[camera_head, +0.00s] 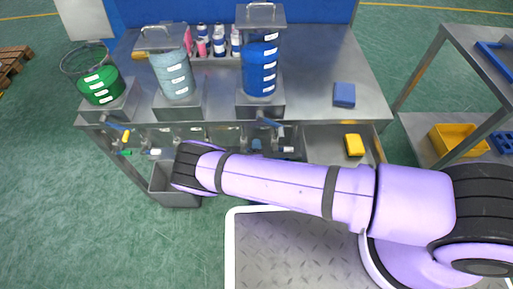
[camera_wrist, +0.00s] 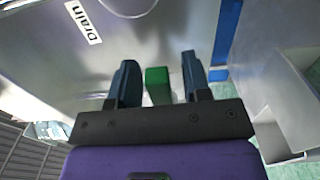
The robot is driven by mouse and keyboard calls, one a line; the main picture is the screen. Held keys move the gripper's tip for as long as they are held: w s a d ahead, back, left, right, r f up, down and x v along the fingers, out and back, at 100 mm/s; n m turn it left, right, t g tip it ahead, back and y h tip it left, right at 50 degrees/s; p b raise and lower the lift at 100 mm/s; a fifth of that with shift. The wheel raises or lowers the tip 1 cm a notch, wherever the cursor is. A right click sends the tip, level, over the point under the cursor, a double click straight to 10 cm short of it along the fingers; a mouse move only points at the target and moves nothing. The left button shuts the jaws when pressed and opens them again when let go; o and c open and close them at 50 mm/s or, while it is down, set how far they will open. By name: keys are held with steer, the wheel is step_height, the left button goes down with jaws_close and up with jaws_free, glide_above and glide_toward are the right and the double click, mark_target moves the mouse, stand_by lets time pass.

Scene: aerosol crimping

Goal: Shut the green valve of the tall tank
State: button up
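In the wrist view my gripper (camera_wrist: 160,78) is open, its two dark fingers pointing at a grey metal surface. A green block (camera_wrist: 157,86), which looks like a valve handle, shows between the fingers, with a gap on each side; its depth relative to the fingertips is hard to tell. A white "Drain" label (camera_wrist: 82,23) is at upper left. In the head view the tall blue-filled tank (camera_head: 260,70) stands right of a pale blue tank (camera_head: 174,74) and a short green tank (camera_head: 100,86). My arm hides my gripper there, and I cannot tell which tank the green block belongs to.
A green handle (camera_head: 126,152) and a yellow handle (camera_head: 126,136) stick out below the green tank. A grey bin (camera_head: 174,190) is below the bench. An open drawer holds a yellow block (camera_head: 354,145). A blue block (camera_head: 344,95) lies on the bench top.

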steer(key=s, duration=1.1)
steer(key=shift+a, duration=0.2)
stand_by(0.4)
